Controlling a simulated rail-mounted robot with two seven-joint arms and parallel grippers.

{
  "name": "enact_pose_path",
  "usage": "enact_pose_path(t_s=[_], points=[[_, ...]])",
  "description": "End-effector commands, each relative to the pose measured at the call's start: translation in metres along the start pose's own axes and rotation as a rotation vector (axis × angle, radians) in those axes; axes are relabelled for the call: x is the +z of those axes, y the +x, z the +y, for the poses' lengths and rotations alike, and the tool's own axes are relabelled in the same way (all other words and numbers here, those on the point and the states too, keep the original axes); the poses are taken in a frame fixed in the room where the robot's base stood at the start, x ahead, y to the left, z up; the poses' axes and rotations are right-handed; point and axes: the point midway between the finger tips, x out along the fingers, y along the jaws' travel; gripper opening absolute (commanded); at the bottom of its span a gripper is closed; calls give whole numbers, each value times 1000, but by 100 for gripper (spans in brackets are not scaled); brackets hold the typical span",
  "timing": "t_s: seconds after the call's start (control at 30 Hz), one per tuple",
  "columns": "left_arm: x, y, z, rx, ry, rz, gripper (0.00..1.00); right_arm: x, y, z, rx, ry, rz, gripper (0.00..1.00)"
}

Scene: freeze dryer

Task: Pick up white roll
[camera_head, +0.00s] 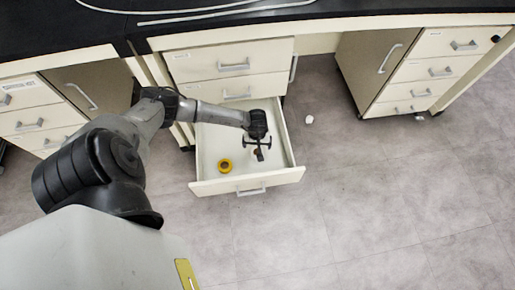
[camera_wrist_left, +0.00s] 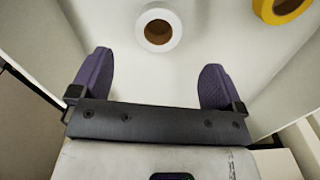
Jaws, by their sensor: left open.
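The white roll (camera_wrist_left: 177,28), with a brown core, lies on the drawer floor at the top middle of the left wrist view. In the head view it is largely hidden behind my left gripper (camera_head: 257,146). The left gripper reaches down into the open drawer (camera_head: 205,144). In the left wrist view its two purple fingers (camera_wrist_left: 157,68) are wide apart and empty. The roll appears beyond the fingertips, roughly centred between them, and not held. My right gripper is not in view.
A yellow roll (camera_head: 225,166) lies in the same drawer to the left, and shows at the top right of the left wrist view (camera_wrist_left: 283,8). Drawer walls surround both rolls. Cabinets (camera_head: 420,75) and a black worktop (camera_head: 60,25) stand behind. A small white object (camera_head: 309,119) lies on the floor.

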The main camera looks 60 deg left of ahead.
Motion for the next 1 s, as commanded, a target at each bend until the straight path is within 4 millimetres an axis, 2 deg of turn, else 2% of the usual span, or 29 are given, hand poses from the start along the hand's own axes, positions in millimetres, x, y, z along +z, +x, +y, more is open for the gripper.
enact_pose_path(t_s=[0.03, 0.1, 0.47, 0.83, 1.0], points=[[0, 10, 0, 1, -2, -1, 94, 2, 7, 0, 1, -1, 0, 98], [0, 17, 1, 1, -2, -1, 94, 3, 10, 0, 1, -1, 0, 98], [0, 29, 1, 2, -1, -1, 94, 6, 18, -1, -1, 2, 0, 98], [-3, 69, 2, 2, -2, -2, 94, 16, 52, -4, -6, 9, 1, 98], [-3, 76, 2, 2, -2, -1, 94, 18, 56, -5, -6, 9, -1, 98]])
